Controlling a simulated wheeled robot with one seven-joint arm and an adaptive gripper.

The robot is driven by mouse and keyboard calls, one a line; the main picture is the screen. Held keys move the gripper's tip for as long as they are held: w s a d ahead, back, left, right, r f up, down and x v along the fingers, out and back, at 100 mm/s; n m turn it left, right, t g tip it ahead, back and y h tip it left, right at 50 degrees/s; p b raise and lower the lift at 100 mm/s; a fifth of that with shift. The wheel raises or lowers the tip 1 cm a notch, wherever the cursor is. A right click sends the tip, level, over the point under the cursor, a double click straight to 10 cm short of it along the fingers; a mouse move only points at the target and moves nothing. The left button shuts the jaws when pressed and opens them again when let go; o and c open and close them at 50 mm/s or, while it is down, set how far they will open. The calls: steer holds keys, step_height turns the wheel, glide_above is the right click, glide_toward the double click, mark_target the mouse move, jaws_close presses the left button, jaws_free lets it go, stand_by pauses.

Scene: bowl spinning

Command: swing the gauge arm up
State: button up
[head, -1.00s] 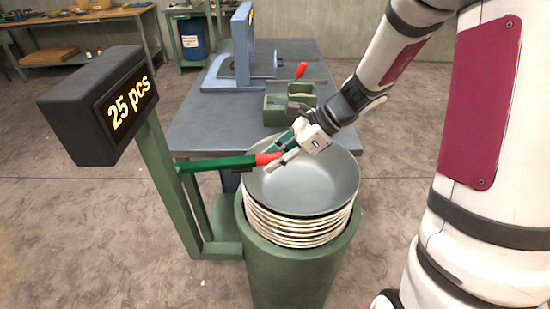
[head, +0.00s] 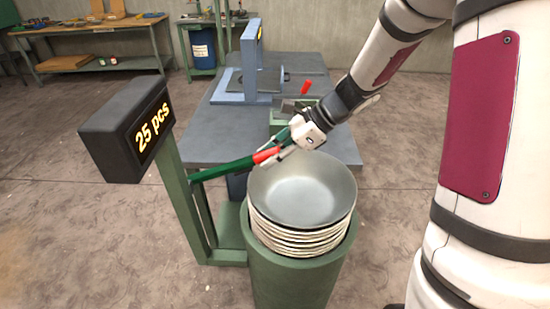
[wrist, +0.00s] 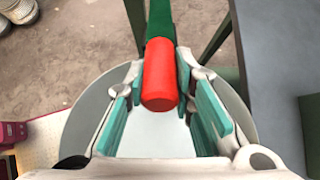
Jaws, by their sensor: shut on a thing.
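The gauge arm (head: 226,168) is a green bar with a red grip (head: 266,156) at its free end. It runs from the green post to above the back edge of the stacked bowls (head: 300,188) and tilts up towards the grip. My gripper (head: 279,151) is shut on the red grip. In the wrist view, the red grip (wrist: 160,75) lies between my gripper's teal-padded fingers (wrist: 162,95), with the grey top bowl (wrist: 155,135) below. A black display (head: 130,130) on the post reads "25 pcs".
The bowls sit in a green round holder (head: 290,275). Behind it stands a grey table (head: 215,130) with a blue press frame (head: 250,75) and a green box (head: 290,118). Open floor lies to the left.

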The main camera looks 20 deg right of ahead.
steer(key=shift+w+a+r+p, duration=0.1)
steer(key=shift+a+r+p, duration=0.2)
steer(key=shift+r, duration=0.3)
steer(key=shift+a+r+p, duration=0.2)
steer(key=shift+r+p, duration=0.15)
steer(key=shift+r, duration=0.2)
steer(key=r, duration=0.1)
steer(key=a+r+p, duration=0.2)
steer(key=shift+w+a+r, duration=0.2)
steer(key=shift+w+r, duration=0.05)
steer(key=shift+w, duration=0.1)
steer(key=shift+w+a+r, duration=0.15)
steer(key=shift+p, duration=0.3)
steer(key=shift+w+a+r+p, duration=0.2)
steer(key=shift+a+r+p, duration=0.2)
steer(key=shift+a+r, duration=0.25)
steer(key=shift+w+a+r+p, duration=0.15)
steer(key=shift+a+r+p, duration=0.2)
steer(key=shift+a+r, duration=0.25)
steer(key=shift+w+a+r, duration=0.15)
steer(key=shift+a+r, duration=0.05)
steer(key=shift+a, duration=0.1)
